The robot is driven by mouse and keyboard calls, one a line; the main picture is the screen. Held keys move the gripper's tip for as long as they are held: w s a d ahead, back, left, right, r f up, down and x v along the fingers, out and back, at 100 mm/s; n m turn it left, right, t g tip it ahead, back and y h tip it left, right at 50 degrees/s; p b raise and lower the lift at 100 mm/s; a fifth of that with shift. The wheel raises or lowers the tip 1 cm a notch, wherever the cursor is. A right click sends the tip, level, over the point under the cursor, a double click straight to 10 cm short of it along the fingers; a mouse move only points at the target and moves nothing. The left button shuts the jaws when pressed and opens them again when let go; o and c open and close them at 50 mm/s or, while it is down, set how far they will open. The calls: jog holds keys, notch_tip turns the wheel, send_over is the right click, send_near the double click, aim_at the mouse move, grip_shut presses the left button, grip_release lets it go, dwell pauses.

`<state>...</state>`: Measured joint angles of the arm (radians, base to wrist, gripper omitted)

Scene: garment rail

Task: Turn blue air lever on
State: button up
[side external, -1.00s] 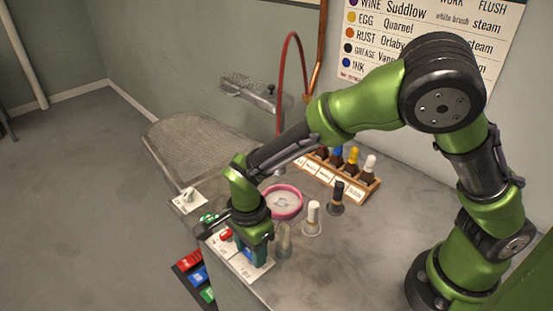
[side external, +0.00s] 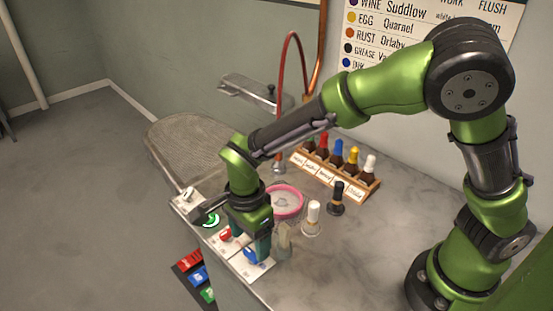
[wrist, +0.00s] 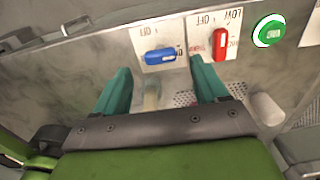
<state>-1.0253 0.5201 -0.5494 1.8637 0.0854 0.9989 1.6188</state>
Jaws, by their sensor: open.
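The blue lever (side external: 250,254) sits on a white label plate at the counter's front edge. In the wrist view, the blue lever (wrist: 160,56) lies crosswise under an upside-down "OFF" marking. My gripper (side external: 262,250) points down just behind the lever in the side view. In the wrist view, the teal fingers of my gripper (wrist: 160,75) are apart and empty, one on each side of the lever's position in the picture. I cannot tell the height of the fingertips above the counter.
A red lever (side external: 225,236) and a green button (side external: 210,220) stand left of the blue lever. A clear bottle (side external: 284,238), a white-topped bottle (side external: 312,217) and a dark one (side external: 337,198) stand to the right. A pink-rimmed dish (side external: 286,203) is behind.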

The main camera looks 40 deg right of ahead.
aim_at(250, 253)
notch_tip(250, 253, up, 13)
dwell(0.3)
jog(key=s+d+r+n+t, duration=0.2)
jog(key=s+d+n, duration=0.1)
jog(key=d, duration=0.3)
jog(key=s+d+r+n+t+y, duration=0.1)
jog(key=s+d+n+t, duration=0.1)
jog(key=s+d+n, duration=0.2)
jog(key=s+d+r+n+t+y, duration=0.1)
jog(key=s+d+r+n+t, duration=0.1)
jog(key=d+n, duration=0.5)
jog(key=shift+s+d+r+t, duration=0.3)
jog(key=shift+s+d+t, duration=0.35)
jog(key=shift+d, duration=0.5)
